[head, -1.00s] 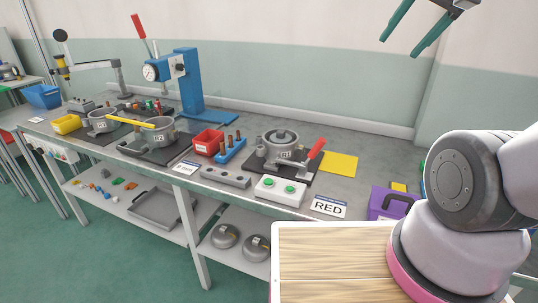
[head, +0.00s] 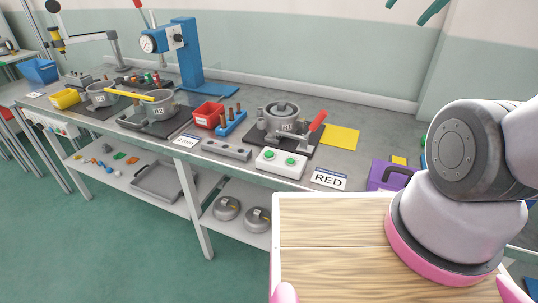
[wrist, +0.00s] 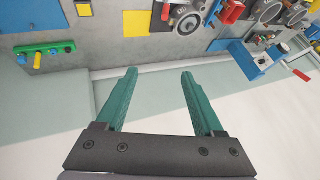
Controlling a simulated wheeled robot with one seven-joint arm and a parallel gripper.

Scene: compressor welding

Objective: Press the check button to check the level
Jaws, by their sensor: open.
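I cannot tell which control is the check button. A yellow bar (head: 135,95), perhaps the level, lies across the left pots. My gripper (head: 410,8) is high at the top right, its green fingertips cut by the frame edge, well apart from the boxes. In the wrist view my gripper (wrist: 159,75) is open and empty.
A lidded pot (head: 282,117) with a red-handled clamp stands behind the button box. A blue press (head: 184,60), red bin (head: 208,115) and purple case (head: 390,174) also stand on the bench. My arm fills the right side.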

